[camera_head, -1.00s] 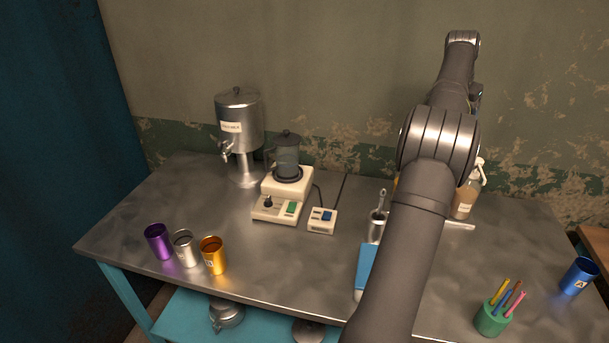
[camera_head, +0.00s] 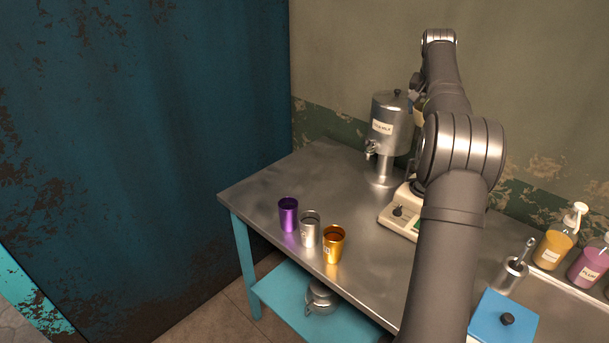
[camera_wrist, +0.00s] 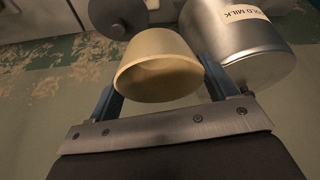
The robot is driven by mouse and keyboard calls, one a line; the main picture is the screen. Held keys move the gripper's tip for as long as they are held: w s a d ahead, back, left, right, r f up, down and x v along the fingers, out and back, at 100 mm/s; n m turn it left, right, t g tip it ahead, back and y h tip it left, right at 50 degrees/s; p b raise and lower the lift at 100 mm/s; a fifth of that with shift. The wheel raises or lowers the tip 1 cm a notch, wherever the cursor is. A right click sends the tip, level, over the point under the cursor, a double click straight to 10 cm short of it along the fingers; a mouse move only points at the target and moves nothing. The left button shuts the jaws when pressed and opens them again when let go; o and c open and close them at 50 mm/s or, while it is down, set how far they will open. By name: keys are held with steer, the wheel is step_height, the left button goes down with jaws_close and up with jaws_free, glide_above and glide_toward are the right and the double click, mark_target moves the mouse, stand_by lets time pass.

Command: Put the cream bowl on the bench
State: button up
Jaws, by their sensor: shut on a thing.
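The cream bowl (camera_wrist: 158,62) is between the two fingers of my gripper (camera_wrist: 160,84) in the wrist view. My gripper is shut on it and the bowl is in the air, tilted. In the head view my arm hides most of the gripper, and only a pale sliver that may be the bowl shows beside it. The bench (camera_head: 275,178) is a grey metal top on blue legs. The bowl is near the steel milk dispenser (camera_head: 391,125), which also shows close on its right in the wrist view (camera_wrist: 238,42).
Purple (camera_head: 288,214), silver (camera_head: 309,230) and gold (camera_head: 334,245) cups stand near the front left edge. A cream appliance base (camera_head: 398,212) is partly behind my arm. A blue box (camera_head: 500,325) and syrup bottles are at right. The bench's left back corner is clear.

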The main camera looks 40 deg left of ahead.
steer(key=s+a+n+g+y, duration=0.1)
steer(key=s+a+n, duration=0.2)
steer(key=s+a, duration=1.1)
steer(key=s+a+n+y, duration=0.1)
steer(key=s+a+n, duration=0.3)
steer(key=s+a, duration=1)
steer(key=s+d+f+x, duration=0.1)
steer(key=x, duration=0.8)
steer(key=s+d+f+x, duration=0.1)
steer(key=d+x, duration=0.1)
steer(key=x, duration=0.7)
steer(key=s+a+f, duration=0.2)
steer(key=a, duration=0.1)
steer(key=s+a+f, duration=0.2)
steer(key=a, duration=0.1)
steer(key=s+a+f, duration=0.2)
steer(key=a, duration=0.2)
steer(key=shift+s+f, duration=0.2)
steer(key=shift+f, duration=1.95)
steer(key=shift+f, duration=0.1)
steer(key=o, duration=1)
steer(key=shift+o, duration=0.2)
